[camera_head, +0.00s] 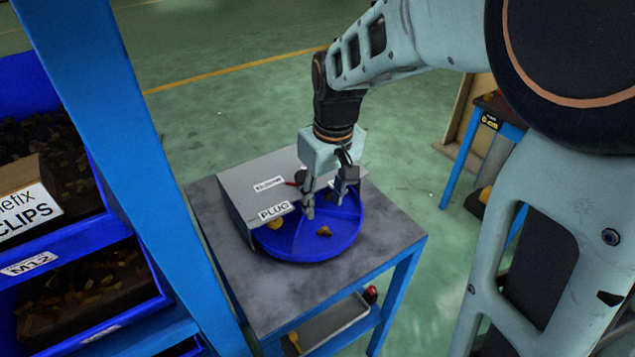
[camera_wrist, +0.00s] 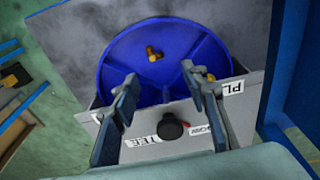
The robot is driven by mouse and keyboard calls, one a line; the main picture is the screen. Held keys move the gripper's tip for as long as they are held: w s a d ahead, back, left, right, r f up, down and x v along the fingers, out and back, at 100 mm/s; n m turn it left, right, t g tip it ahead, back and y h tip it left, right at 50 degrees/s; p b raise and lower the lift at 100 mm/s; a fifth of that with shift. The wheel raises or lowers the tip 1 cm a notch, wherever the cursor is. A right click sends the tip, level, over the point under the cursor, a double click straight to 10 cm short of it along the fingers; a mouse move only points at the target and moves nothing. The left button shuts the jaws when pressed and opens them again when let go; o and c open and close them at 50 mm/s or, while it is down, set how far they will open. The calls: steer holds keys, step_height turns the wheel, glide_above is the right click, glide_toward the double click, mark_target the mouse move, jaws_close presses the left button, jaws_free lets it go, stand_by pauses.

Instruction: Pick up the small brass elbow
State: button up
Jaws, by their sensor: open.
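The small brass elbow (camera_head: 324,231) lies in the near section of a round blue divided tray (camera_head: 318,252) on a grey-topped table. It also shows in the wrist view (camera_wrist: 153,53), alone in its section, beyond my fingertips. My gripper (camera_head: 324,204) points down over the tray, its fingers apart with nothing between them. In the head view it is farther back than the elbow. In the wrist view my gripper (camera_wrist: 160,76) is spread near the tray's centre, with the elbow ahead of it and clear of both fingers.
A grey labelled cover (camera_head: 243,185) overhangs the tray's back and left. A yellowish piece (camera_head: 276,224) lies in the tray's left section. A black knob-like piece (camera_wrist: 172,127) shows near the cover. A blue post (camera_head: 150,150) and parts bins stand left. The tray's near side is uncovered.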

mark_target(324, 231)
steer(key=f, duration=0.4)
steer(key=shift+w, duration=0.2)
steer(key=shift+w+d+f, duration=0.1)
steer(key=shift+f, duration=1.25)
steer(key=shift+w+d+f, duration=0.1)
steer(key=shift+f, duration=1.25)
jaws_close()
steer(key=shift+r, duration=0.1)
